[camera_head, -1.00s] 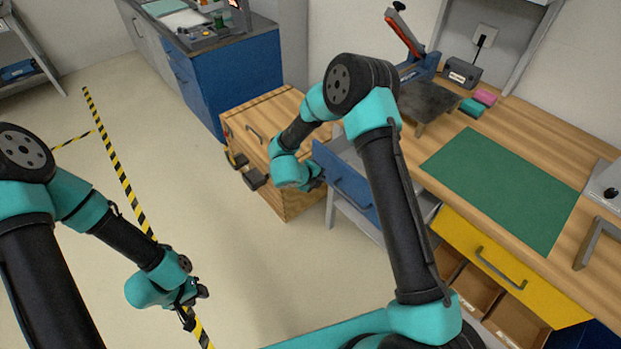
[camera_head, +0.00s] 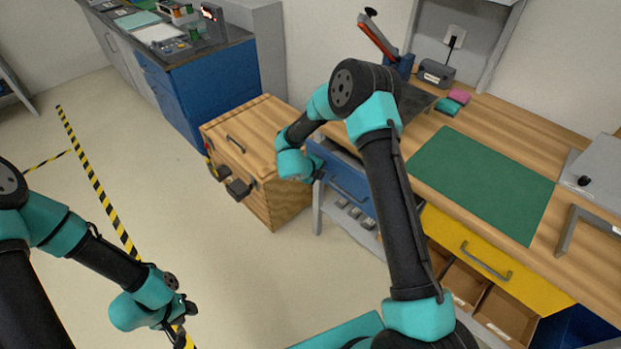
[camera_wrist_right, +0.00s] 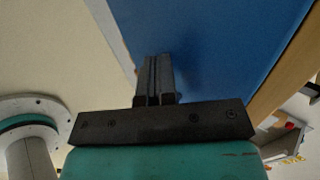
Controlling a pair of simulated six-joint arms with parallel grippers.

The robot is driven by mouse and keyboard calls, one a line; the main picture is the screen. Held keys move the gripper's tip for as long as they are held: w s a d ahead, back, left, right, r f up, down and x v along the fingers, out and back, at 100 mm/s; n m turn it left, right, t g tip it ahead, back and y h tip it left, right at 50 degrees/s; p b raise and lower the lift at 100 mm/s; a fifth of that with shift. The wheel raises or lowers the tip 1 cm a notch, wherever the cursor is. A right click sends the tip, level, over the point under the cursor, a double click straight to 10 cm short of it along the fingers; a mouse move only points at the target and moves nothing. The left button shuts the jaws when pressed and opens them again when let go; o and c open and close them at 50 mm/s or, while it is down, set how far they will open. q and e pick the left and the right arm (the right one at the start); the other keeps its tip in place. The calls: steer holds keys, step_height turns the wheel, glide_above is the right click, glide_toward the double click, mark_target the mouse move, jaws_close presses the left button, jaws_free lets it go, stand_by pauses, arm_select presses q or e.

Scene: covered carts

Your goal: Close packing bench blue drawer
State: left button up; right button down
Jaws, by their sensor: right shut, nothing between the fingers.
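The packing bench's blue drawer (camera_head: 347,184) is at the bench's left end in the head view, left of the yellow drawer. A grey strip of its inside shows behind its front, so it stands partly open. My right gripper (camera_head: 319,168) is at the left part of the blue front, partly hidden by its own wrist. In the right wrist view the blue front (camera_wrist_right: 222,45) lies just beyond the shut, empty fingers (camera_wrist_right: 158,80); I cannot tell whether they touch it. My left gripper (camera_head: 184,320) hangs low over the floor at lower left, apart from the bench, its fingers spread and empty.
A wooden cart (camera_head: 262,165) stands close to the bench's left end. A blue cabinet (camera_head: 210,85) is behind it. The yellow drawer (camera_head: 490,257) is right of the blue one. A green mat (camera_head: 480,180) lies on the bench.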

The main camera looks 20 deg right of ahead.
steer(key=w+d, duration=0.1)
steer(key=d, duration=0.1)
steer(key=w+d, duration=0.1)
steer(key=d, duration=0.2)
steer(key=w+d, duration=0.1)
steer(key=d, duration=0.1)
steer(key=shift+w+d, duration=0.1)
steer(key=shift+d, duration=0.25)
steer(key=shift+w+d, duration=0.1)
steer(key=shift+d, duration=0.05)
steer(key=shift+d, duration=0.1)
steer(key=a, duration=0.1)
steer(key=s+a, duration=0.1)
steer(key=a, duration=0.2)
steer(key=shift+s, duration=0.3)
steer(key=v, duration=1)
steer(key=shift+a, duration=0.25)
steer(key=shift+s, duration=0.15)
